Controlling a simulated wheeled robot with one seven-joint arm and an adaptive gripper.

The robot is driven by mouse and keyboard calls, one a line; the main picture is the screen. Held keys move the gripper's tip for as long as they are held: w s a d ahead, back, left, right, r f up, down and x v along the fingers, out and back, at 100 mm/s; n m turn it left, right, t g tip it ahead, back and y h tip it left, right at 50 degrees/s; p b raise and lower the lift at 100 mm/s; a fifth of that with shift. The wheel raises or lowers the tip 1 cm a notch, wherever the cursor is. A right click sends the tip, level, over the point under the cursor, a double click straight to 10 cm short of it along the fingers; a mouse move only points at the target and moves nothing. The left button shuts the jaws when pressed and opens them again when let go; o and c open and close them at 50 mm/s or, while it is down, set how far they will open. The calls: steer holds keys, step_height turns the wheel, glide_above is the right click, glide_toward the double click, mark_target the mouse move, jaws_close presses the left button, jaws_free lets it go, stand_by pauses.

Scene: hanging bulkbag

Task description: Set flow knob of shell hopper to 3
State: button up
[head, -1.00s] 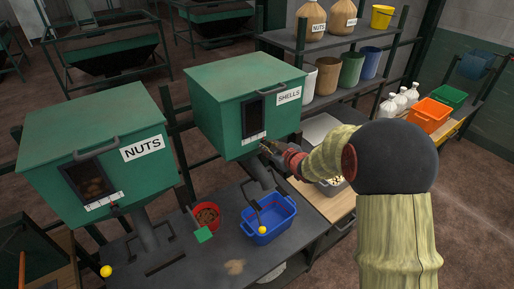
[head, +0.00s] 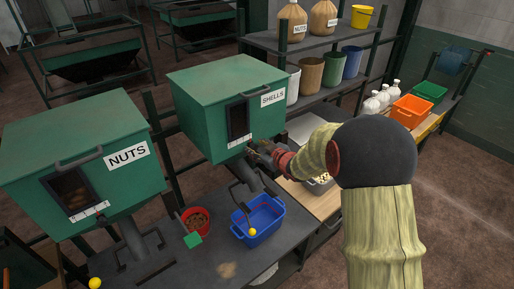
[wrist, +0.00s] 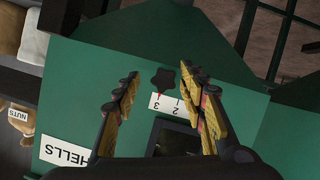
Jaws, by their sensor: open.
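The shell hopper (head: 215,108) is a green box with a "SHELLS" label. In the wrist view its green face (wrist: 100,75) fills much of the picture, upside down. The flow knob (wrist: 163,80) is black and star-shaped, beside a white number scale (wrist: 172,107) showing 3 and 2. It sits near the 3 end; its exact setting is hard to tell. My gripper (wrist: 166,84) is open, its yellow-padded fingers on either side of the knob with gaps. In the head view my gripper (head: 258,149) is at the hopper's lower front, where it hides the knob.
The nuts hopper (head: 85,160) stands to the left. Below the shell hopper are a blue bin (head: 258,221) and a red bucket (head: 195,222) on the dark bench (head: 170,272). Shelves with bags and buckets stand behind.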

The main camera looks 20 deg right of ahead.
steer(key=shift+s, duration=0.1)
steer(key=v, duration=1.1)
steer(key=shift+s+r, duration=0.25)
steer(key=shift+s, duration=0.1)
steer(key=shift+d, duration=0.1)
